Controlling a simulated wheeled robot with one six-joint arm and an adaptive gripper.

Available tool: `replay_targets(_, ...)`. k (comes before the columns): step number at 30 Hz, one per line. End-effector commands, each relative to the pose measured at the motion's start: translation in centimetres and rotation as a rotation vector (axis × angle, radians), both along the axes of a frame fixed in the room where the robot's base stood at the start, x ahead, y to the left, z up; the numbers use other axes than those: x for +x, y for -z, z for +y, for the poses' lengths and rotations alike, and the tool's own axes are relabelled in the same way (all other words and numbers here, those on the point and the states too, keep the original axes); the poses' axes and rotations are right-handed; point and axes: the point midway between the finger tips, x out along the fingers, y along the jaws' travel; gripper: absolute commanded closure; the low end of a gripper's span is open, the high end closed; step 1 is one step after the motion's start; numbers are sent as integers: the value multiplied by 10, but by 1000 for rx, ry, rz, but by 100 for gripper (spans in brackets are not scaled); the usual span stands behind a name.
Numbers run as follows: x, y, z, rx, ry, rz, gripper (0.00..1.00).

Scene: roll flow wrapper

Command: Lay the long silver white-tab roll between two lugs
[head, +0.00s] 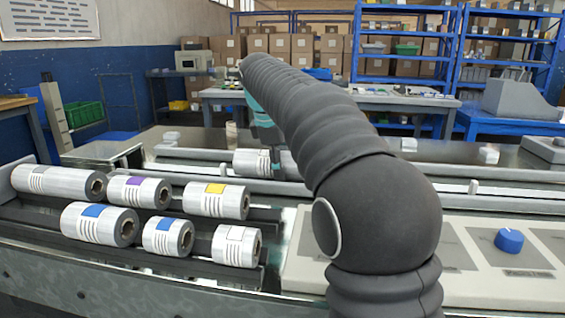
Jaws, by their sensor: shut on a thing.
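My gripper (268,140) is mostly hidden behind my dark, sleeved arm; only its dark part below a teal section shows. It is shut on a silver roll (247,162) with dark stripes. This roll lies level at the conveyor channel (365,180), its right part hidden by my arm. I cannot tell its tab colour or whether it touches the channel floor. Small white lugs stand along the conveyor: one at the back left (171,136), one right of my arm (408,144), one further right (489,154) and a small one on the near rail (473,187).
A dark rack (40,222) at the left holds several silver rolls with purple (139,190), yellow (217,200), blue (100,223) and white (236,246) tabs. Long rails (200,178) run across.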

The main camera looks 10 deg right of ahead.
Motion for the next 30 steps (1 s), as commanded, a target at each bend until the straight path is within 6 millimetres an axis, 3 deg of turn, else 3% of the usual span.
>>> replay_targets(23, 0, 9, 0, 0, 0, -2, 100)
replay_targets(24, 0, 8, 0, 0, 0, -3, 25)
replay_targets(27, 0, 9, 0, -1, 1, -2, 5)
replay_targets(30, 0, 9, 0, 0, 1, -1, 5)
